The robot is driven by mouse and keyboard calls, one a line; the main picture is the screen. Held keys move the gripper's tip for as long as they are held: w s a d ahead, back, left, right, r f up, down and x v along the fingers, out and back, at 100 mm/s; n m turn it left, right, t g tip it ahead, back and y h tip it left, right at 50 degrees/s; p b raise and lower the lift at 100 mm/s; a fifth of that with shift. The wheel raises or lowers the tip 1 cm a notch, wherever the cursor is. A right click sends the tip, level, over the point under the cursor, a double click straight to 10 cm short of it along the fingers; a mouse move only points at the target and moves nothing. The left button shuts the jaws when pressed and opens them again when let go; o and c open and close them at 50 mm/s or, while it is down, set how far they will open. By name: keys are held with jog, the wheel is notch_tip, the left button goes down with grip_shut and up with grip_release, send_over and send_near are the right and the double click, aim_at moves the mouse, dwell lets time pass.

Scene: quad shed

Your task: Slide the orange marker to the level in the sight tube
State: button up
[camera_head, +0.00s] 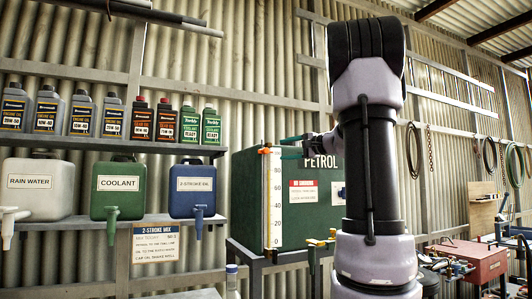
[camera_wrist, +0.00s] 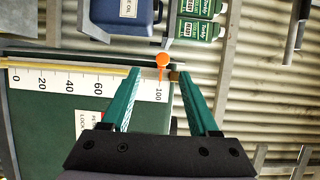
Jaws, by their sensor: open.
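The green petrol tank (camera_head: 312,205) stands on a frame, with a white scale (camera_head: 272,200) and sight tube upright on its left front edge. The orange marker (camera_head: 265,150) is at the top of the scale. In the wrist view the scale (camera_wrist: 85,82) lies sideways, and the orange marker (camera_wrist: 162,60) is near 100. The sight tube (camera_wrist: 60,66) looks yellow from 0 to about the left finger, which hides where the colour ends. My gripper (camera_wrist: 160,73) is open, its green fingers on either side of the marker, with gaps; contact is not visible.
Shelves at left hold several bottles and the coolant container (camera_head: 118,190). The blue 2-stroke container (camera_head: 192,190) is nearest the tank. Brass taps (camera_head: 318,243) sit at the tank's lower front. A red toolbox (camera_head: 470,258) and bench are at right.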

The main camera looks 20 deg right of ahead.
aim_at(268, 151)
jog(key=x, duration=1)
jog(key=shift+w+d+r, duration=0.15)
jog(key=shift+w+r, duration=0.1)
jog(key=shift+w, duration=0.2)
grip_shut()
dwell(0.9)
